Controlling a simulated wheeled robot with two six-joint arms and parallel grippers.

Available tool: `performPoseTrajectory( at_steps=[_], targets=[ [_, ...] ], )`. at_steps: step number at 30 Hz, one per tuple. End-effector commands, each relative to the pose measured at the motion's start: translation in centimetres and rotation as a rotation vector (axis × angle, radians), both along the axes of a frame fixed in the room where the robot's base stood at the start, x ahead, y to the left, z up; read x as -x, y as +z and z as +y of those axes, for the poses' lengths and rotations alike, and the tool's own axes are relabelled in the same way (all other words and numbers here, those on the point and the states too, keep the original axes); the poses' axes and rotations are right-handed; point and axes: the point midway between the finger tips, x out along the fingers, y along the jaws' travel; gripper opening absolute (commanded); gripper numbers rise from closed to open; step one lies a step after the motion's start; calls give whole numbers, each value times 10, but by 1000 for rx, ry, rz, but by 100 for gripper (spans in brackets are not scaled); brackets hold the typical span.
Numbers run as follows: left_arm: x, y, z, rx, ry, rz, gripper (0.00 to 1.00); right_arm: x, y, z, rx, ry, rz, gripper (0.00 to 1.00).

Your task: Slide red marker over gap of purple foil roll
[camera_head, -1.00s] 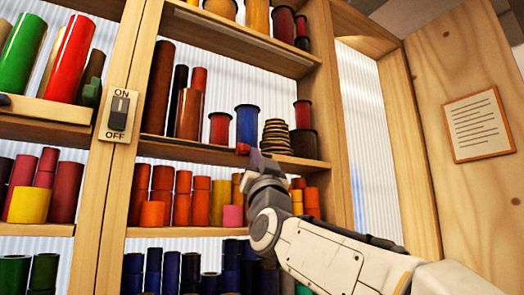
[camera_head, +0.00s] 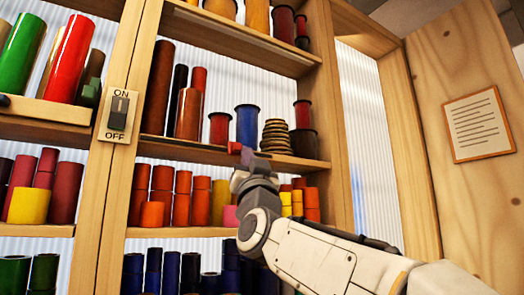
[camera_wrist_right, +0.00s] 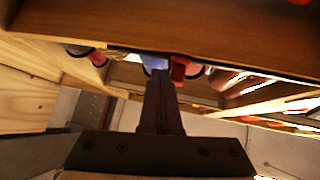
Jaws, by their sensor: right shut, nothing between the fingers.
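The red marker (camera_head: 235,147) is a small red block on the front edge of the middle shelf, below the red and blue spools. My right gripper (camera_head: 254,162) is shut and empty, with its fingertips at the marker's right side. In the right wrist view the shut fingers (camera_wrist_right: 160,95) point up at the shelf edge, and the red marker (camera_wrist_right: 178,69) shows close beside their tips. Whether they touch is hard to tell. I cannot make out for certain which roll is the purple one; a bluish spool (camera_wrist_right: 154,62) shows behind the fingertips. My left gripper is out of view.
The middle shelf (camera_head: 180,147) holds a red spool (camera_head: 219,128), a blue spool (camera_head: 247,125) and a stack of gold discs (camera_head: 276,136). An ON/OFF switch (camera_head: 118,113) is on the post at left. Shorter rolls fill the shelf below, behind my right arm.

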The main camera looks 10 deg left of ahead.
Motion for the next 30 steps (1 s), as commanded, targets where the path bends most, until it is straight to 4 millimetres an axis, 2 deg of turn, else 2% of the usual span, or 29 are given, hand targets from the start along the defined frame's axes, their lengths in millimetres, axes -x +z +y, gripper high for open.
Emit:
performPoseTrajectory(
  at_steps=[30],
  targets=[
    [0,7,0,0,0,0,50,21,0,30,0,2,1,0]
  ],
)
